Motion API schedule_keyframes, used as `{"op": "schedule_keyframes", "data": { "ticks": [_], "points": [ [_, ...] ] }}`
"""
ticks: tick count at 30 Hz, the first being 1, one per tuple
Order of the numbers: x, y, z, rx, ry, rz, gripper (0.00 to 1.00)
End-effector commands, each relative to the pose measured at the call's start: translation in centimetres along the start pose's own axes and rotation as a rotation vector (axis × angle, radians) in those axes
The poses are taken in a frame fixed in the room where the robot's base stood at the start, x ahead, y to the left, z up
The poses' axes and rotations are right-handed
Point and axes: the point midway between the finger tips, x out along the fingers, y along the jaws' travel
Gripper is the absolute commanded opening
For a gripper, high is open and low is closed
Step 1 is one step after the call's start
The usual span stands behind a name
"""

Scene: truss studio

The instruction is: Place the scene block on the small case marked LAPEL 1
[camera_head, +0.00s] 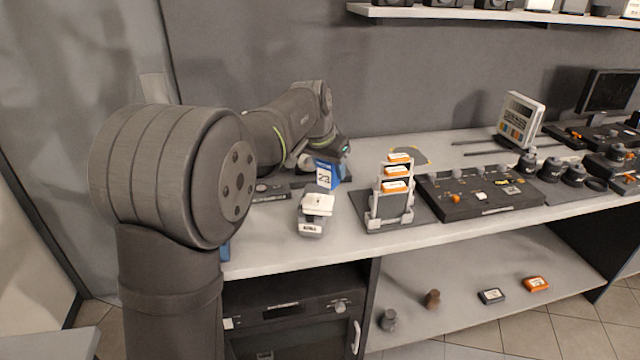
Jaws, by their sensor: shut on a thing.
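A blue block (328,175) with a white face and the number 23, likely the scene block, is at the end of my arm behind the middle of the bench. My gripper (322,160) is shut on it from above. The fingers are small and partly hidden by the arm and block. I cannot tell whether the block touches the bench. No label reading LAPEL 1 is legible. A small grey case (311,228) with a white label and a white piece on top stands just in front of the block.
A grey rack (390,220) with white-and-orange cards stands to the right, beside a black panel tray (485,195). Two small cases, dark (491,296) and orange (536,283), lie on the lower shelf. A dark flat device (270,190) lies left of the block. Bench space is clear at front left.

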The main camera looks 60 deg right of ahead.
Motion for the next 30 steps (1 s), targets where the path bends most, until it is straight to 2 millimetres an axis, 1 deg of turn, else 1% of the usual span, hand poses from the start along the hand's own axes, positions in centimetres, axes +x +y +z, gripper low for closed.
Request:
{"op": "schedule_keyframes", "data": {
  "ticks": [1,3,7,11,15,18,29,30],
  "points": [
    [0.7,-1.1,0.1,-0.005,-0.001,0.0,0.19],
    [1.2,-2.0,0.1,-0.003,0.001,0.0,0.19],
    [1.9,-3.0,0.2,-0.001,0.001,0.0,0.19],
    [2.6,-3.1,0.5,0.0,0.0,0.001,0.19],
    [4.5,-3.1,1.3,-0.001,-0.002,0.002,0.19],
    [5.5,-3.1,1.7,-0.001,0.0,0.001,0.19],
    [5.9,-3.1,1.9,0.0,0.002,0.001,0.19],
    [5.9,-3.1,1.9,0.0,0.002,0.001,0.47]
  ]
}}
